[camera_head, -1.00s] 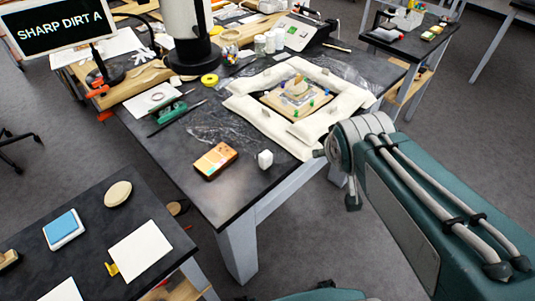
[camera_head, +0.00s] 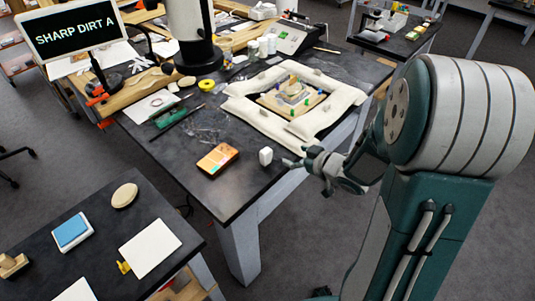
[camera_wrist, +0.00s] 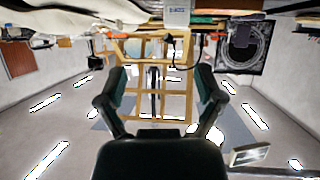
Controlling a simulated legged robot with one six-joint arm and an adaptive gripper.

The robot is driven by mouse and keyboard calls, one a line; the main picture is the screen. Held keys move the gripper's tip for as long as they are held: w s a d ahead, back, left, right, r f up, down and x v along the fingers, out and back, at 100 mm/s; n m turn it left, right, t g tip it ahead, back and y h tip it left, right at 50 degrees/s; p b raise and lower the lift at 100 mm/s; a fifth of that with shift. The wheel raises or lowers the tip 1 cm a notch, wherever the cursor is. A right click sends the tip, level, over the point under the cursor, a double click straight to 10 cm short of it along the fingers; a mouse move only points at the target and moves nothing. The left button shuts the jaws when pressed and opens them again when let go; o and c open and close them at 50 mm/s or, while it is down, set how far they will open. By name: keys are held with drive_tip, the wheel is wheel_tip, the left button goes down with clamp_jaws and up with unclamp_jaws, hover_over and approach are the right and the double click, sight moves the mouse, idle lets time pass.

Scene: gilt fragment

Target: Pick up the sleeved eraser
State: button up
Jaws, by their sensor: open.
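A small white block (camera_head: 265,157), which I take to be the sleeved eraser, stands upright near the front right edge of the dark table (camera_head: 232,200). In the wrist view, which looks upside down, a white block with blue lettering (camera_wrist: 176,14) shows at the top centre, seemingly the same eraser. My gripper (camera_head: 294,157) is just right of the eraser in the head view, at about table-edge height, and apart from it. In the wrist view my gripper (camera_wrist: 163,78) has its two fingers spread wide with nothing between them.
White padded cushions (camera_head: 330,122) frame a wooden board behind my gripper. A green tool (camera_head: 171,117) lies farther left. The table is bare in front of the orange device.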

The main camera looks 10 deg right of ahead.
sight(269, 153)
drive_tip(key=shift+y, duration=0.6)
drive_tip(key=w+a+f, duration=0.1)
drive_tip(key=w+a, duration=0.1)
drive_tip(key=a, duration=0.1)
drive_tip(key=w+a+f, duration=0.1)
drive_tip(key=shift+w+a+f, duration=0.15)
drive_tip(key=shift+f, duration=0.2)
drive_tip(key=shift+w+f, duration=0.25)
drive_tip(key=shift+w, duration=0.2)
drive_tip(key=x, duration=0.5)
drive_tip(key=shift+a, duration=0.1)
drive_tip(key=shift+d, duration=0.2)
clamp_jaws()
